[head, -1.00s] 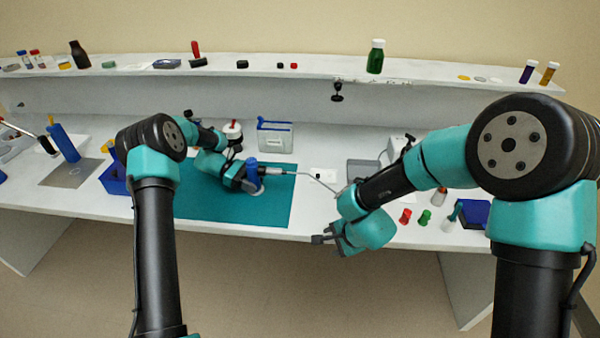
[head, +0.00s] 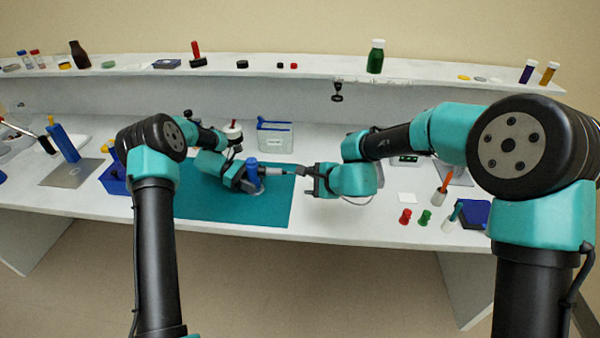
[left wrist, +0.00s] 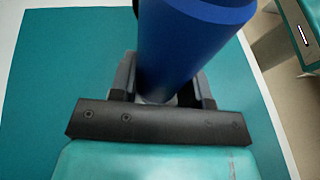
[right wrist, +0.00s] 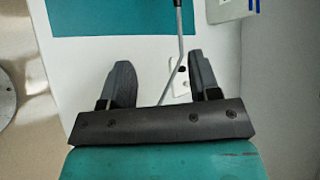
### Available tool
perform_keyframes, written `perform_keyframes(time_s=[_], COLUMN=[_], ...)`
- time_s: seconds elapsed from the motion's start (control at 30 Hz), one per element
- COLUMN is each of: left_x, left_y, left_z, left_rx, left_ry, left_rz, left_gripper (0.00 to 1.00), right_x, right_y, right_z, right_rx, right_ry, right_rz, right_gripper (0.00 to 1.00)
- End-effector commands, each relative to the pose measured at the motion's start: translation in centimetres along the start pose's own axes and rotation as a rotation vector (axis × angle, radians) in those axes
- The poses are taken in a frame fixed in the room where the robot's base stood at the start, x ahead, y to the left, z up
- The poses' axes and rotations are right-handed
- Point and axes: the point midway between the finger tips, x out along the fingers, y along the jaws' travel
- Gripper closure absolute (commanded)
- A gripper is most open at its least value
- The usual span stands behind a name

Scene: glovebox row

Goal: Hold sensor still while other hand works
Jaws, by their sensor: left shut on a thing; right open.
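The sensor, with a blue body (head: 252,169) and a grey end (head: 274,171), lies roughly level above the teal mat in the head view. My left gripper (head: 244,181) is shut on it; the blue body (left wrist: 190,45) fills the space between the fingers in the left wrist view. A thin grey cable (right wrist: 181,45) runs from the sensor's end toward my right arm. My right gripper (head: 308,181) is open beside the sensor's grey end. In the right wrist view the cable passes between its spread fingers (right wrist: 160,85), apparently without being gripped.
The teal mat (head: 215,208) lies under the sensor. A clear box with a blue lid (head: 275,136) stands behind it. A blue bin (head: 113,180) is at left. Red (head: 405,216) and green (head: 425,217) caps stand at right. A shelf (head: 300,70) runs along the back.

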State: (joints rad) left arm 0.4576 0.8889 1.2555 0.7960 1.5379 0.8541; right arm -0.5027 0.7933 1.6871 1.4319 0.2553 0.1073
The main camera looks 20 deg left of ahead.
Motion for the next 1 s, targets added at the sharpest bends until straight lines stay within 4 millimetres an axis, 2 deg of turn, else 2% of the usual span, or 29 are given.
perform_keyframes(time_s=[0.03,0.1,0.23,0.67,0.83,1.0], left_x=[0.0,0.0,0.0,0.0,0.0,0.0], left_y=[0.0,0.0,0.0,0.0,0.0,0.0], left_z=[0.0,0.0,0.0,0.0,0.0,0.0], left_rx=[0.000,0.000,0.000,0.000,0.000,0.000], left_ry=[0.000,0.000,0.000,0.000,0.000,0.000], left_rz=[0.000,0.000,0.000,0.000,0.000,0.000], left_gripper=[0.70,0.70,0.70,0.70,0.70,0.70], right_x=[0.6,1.0,1.4,1.8,3.1,5.5], right_y=[-0.8,-1.5,-2.2,-2.2,-2.3,-2.3], right_z=[1.2,2.4,3.4,3.5,3.6,3.8], right_rx=[0.012,0.028,0.042,0.043,0.043,0.043], right_ry=[-0.024,-0.048,-0.071,-0.072,-0.073,-0.073], right_rz=[-0.016,-0.033,-0.049,-0.048,-0.048,-0.047], right_gripper=[0.44,0.44,0.44,0.44,0.44,0.44])
